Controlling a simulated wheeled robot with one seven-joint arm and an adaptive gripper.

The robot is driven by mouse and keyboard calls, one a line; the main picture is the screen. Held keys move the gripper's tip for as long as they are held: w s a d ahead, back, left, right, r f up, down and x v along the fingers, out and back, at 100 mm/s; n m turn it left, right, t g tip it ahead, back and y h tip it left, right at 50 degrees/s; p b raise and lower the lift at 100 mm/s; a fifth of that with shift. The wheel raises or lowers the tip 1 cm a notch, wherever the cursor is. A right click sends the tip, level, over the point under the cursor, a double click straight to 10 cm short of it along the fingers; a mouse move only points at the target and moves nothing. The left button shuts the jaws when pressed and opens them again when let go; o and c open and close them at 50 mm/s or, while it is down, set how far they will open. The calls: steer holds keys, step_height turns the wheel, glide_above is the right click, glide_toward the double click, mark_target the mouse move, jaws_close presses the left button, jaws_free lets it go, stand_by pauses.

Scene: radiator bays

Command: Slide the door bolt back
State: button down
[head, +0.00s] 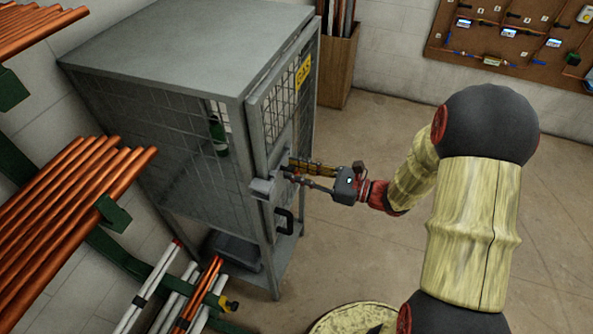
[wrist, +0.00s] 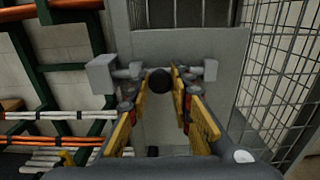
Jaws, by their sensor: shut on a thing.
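The door bolt is a grey horizontal rod on the mesh door (head: 276,112) of a grey cage cabinet. In the wrist view the bolt (wrist: 134,70) runs between a grey block (wrist: 101,74) at left and a smaller grey end piece (wrist: 210,70) at right. A round black knob (wrist: 159,82) sits on it. My gripper (head: 289,173) is at the door front; in the wrist view my gripper (wrist: 158,86) has its two yellow-and-dark fingers on either side of the knob, shut on it. The exact finger contact is hard to see.
A black door handle (head: 284,222) is below the bolt. A yellow sign (head: 303,72) hangs on the door. Copper pipes (head: 70,200) lie on green racks at left, with more pipes low in front. A wooden bin (head: 338,65) stands behind. Floor to the right is open.

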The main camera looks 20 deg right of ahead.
mark_target(287, 154)
steer(key=shift+w+d, duration=0.7)
steer(key=shift+w, duration=0.3)
steer(key=shift+w+d, duration=0.7)
steer(key=shift+w, duration=0.25)
steer(key=c, duration=1.6)
jaws_free()
steer(key=shift+w+d, duration=0.1)
steer(key=shift+c, duration=0.2)
steer(key=v, duration=1.2)
